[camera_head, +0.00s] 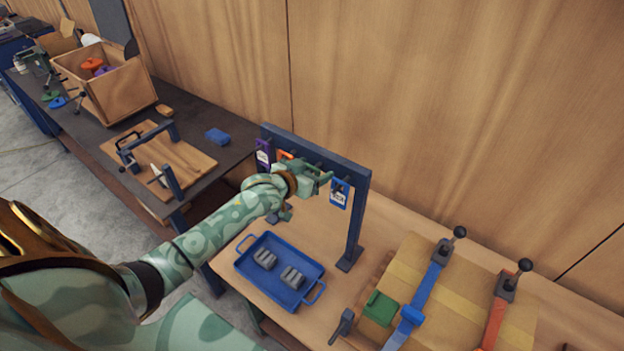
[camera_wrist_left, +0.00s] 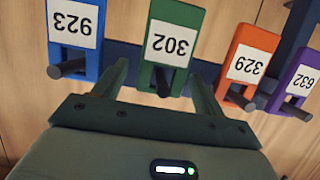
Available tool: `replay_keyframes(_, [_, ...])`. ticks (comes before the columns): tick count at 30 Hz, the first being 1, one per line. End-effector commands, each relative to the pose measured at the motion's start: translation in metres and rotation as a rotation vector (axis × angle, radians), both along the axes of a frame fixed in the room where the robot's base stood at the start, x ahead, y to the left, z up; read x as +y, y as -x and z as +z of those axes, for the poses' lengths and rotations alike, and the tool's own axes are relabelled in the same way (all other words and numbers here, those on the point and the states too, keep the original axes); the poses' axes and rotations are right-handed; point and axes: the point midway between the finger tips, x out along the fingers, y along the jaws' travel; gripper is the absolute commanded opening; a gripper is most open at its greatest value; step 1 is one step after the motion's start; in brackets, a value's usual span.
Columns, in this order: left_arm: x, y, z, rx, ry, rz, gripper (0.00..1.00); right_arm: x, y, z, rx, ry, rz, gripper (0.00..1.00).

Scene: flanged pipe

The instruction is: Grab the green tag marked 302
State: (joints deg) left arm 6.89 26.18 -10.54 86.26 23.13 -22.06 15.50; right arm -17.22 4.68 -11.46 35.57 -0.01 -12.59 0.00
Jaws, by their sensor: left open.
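The green tag marked 302 (camera_wrist_left: 172,38) hangs on a dark peg of the blue rack (camera_head: 360,215), between the blue tag 923 (camera_wrist_left: 75,32) and the orange tag 329 (camera_wrist_left: 250,60). The tags appear upside down in the left wrist view. My left gripper (camera_wrist_left: 160,82) is open, its fingers on either side of the green tag's peg end. I cannot tell whether they touch the tag. In the head view my left gripper (camera_head: 306,174) is at the rack and largely hides the green tag. My right gripper is not in view.
A purple tag 632 (camera_wrist_left: 298,82) hangs beyond the orange one. The blue tag (camera_head: 339,192) hangs near the rack's right post. A blue tray (camera_head: 262,288) with grey blocks sits below. A wooden wall rises behind.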

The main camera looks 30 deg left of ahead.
Motion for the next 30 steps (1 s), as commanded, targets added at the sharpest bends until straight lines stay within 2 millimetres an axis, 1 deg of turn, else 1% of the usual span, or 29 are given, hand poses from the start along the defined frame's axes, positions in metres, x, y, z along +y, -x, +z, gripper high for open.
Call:
replay_keyframes(2, [0.0,0.0,0.0,0.0,0.0,0.0,0.71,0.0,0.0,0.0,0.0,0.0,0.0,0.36])
replay_keyframes(3, [0.0,0.0,0.0,0.0,0.0,0.0,0.6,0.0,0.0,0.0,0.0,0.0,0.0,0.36])
replay_keyframes(5, [0.0,0.0,0.0,0.0,0.0,0.0,0.43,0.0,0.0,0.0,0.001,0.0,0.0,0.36])
replay_keyframes(6, [0.0,0.0,0.0,0.0,0.0,0.0,0.32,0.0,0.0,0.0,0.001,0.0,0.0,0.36])
replay_keyframes(7, [0.0,0.0,0.0,0.0,0.0,0.0,0.24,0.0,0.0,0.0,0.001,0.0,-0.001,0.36])
replay_keyframes(16, [0.0,0.0,0.0,0.0,0.0,0.0,0.23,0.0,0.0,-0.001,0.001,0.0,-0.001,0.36])
replay_keyframes(20, [0.0,0.0,0.005,-0.001,-0.001,0.0,0.23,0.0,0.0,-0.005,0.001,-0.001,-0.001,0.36])
replay_keyframes(23, [0.001,0.012,0.005,0.002,0.001,0.0,0.23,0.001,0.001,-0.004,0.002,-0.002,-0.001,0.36])
replay_keyframes(26, [0.003,0.03,0.005,0.003,0.0,0.0,0.23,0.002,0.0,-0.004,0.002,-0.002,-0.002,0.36])
replay_keyframes(29, [0.004,0.053,0.004,0.004,0.001,0.0,0.23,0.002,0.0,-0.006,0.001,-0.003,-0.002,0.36])
replay_keyframes(30, [0.005,0.064,0.004,0.004,0.0,0.0,0.23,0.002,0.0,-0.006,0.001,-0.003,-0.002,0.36])
